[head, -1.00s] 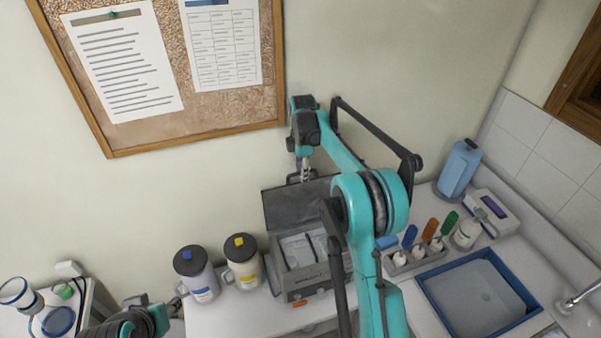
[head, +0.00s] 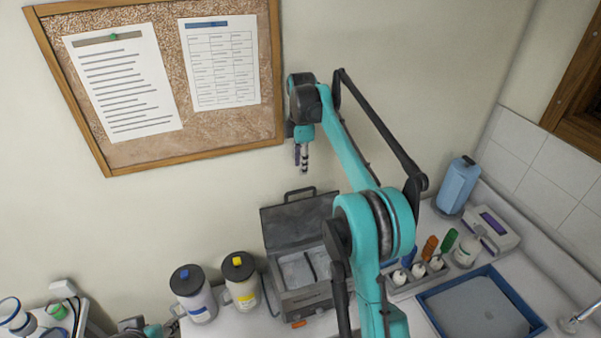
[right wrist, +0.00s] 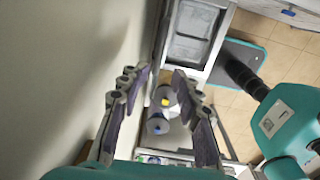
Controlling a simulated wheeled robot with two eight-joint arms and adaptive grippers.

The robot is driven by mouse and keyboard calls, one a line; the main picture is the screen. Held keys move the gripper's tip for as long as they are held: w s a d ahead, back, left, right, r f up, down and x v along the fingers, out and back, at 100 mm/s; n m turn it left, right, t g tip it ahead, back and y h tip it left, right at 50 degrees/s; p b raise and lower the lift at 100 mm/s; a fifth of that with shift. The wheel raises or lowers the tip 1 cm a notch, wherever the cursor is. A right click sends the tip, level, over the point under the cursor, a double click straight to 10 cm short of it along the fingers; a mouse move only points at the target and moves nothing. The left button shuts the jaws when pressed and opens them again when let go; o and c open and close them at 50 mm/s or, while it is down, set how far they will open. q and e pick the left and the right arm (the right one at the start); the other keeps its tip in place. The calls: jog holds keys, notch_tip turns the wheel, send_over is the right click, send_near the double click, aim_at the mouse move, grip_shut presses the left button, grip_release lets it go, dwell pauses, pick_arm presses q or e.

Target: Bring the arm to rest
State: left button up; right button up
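My right arm (head: 372,215) rises through the middle of the head view and bends over toward the wall. Its gripper (head: 302,170) hangs pointing down in free air above the open grey case (head: 305,296). In the right wrist view its two fingers (right wrist: 160,80) stand apart with nothing between them, so it is open and empty. A little of my left arm (head: 138,326) shows at the bottom left edge, below the jugs. The left gripper's fingers cannot be made out there.
A blue-capped jug (head: 193,294) and a yellow-capped jug (head: 241,282) stand left of the case. A bottle rack (head: 408,284), a blue-rimmed basin (head: 425,304), a blue bottle (head: 457,186) and a white device (head: 488,232) are on the right. A corkboard (head: 160,154) hangs on the wall behind.

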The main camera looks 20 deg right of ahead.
jog(key=shift+s+r, duration=0.1)
jog(key=shift+r, duration=0.05)
dwell(0.3)
jog(key=s+a+f+m+t+b, duration=0.25)
jog(key=s+m+b, duration=0.2)
jog(key=s, duration=0.35)
jog(key=s+a+f+m+t+b, duration=0.1)
jog(key=s+a+f+m+b, duration=0.15)
jog(key=s+m+b, duration=0.4)
jog(key=s+a+f+m+t+b, duration=0.2)
jog(key=s+f+m+b, duration=0.4)
jog(key=s+f, duration=1.3)
jog(key=shift+s+f+m+t, duration=0.35)
jog(key=shift+f+m+t, duration=0.1)
jog(key=shift+t, duration=0.1)
